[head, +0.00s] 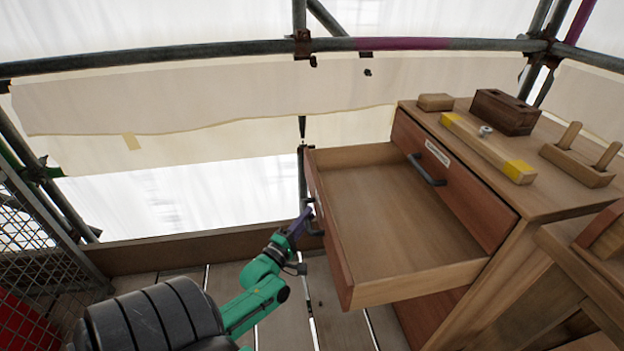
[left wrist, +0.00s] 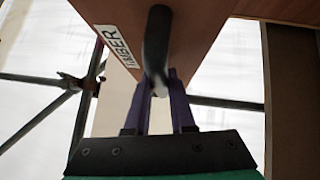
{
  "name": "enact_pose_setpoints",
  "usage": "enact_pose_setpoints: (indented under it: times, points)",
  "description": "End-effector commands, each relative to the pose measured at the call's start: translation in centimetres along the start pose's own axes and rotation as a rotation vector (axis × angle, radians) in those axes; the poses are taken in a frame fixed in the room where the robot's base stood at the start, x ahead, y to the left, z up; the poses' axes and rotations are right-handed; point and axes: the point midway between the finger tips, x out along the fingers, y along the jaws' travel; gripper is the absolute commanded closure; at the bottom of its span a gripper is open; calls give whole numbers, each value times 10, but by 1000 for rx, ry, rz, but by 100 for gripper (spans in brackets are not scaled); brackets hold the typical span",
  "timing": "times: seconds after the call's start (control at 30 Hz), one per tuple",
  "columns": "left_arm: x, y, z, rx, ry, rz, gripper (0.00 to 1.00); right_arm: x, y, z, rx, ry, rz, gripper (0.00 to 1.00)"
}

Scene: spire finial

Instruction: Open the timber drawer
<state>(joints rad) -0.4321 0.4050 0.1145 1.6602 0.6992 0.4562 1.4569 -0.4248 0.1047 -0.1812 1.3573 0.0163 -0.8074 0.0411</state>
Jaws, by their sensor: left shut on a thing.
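The timber drawer (head: 400,215) is a wooden drawer pulled well out of the cabinet (head: 540,190), and its inside is empty. Its reddish front panel (head: 328,228) faces left in the head view. In the left wrist view a label reading TIMBER (left wrist: 117,45) is on the front panel, beside the dark bar handle (left wrist: 157,45). My left gripper (head: 303,222) is at the drawer front, with its purple fingers shut around the handle; the fingers (left wrist: 160,90) also show in the left wrist view. My right gripper is not in view.
A closed drawer with a dark handle (head: 426,170) sits above the open one. On the cabinet top are a dark block (head: 505,112), a yellow-ended bar (head: 488,148) and a pegged block (head: 580,163). Scaffold tubes, sheeting and a toe board (head: 190,247) bound the plank floor.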

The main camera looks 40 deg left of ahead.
Motion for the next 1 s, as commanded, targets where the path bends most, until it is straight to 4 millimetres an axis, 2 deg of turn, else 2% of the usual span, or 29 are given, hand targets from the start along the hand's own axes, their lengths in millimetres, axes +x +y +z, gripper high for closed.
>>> enact_pose_setpoints:
  times: [0.37, 0.4, 0.47, 0.5, 0.83, 1.0]
  points:
    - [-1, 1, -1, 0, 0, 2, 100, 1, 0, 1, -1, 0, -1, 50]
    - [-1, 1, -1, 0, 0, 2, 74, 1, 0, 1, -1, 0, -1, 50]
    - [-1, 1, -1, 0, 0, 2, 51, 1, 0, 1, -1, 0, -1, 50]
    - [-1, 1, -1, 0, 0, 2, 48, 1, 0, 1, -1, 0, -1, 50]
    - [-4, 0, -1, 0, 0, -1, 48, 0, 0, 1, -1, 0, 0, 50]
    - [-29, 0, -1, 0, 1, -4, 48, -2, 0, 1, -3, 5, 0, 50]
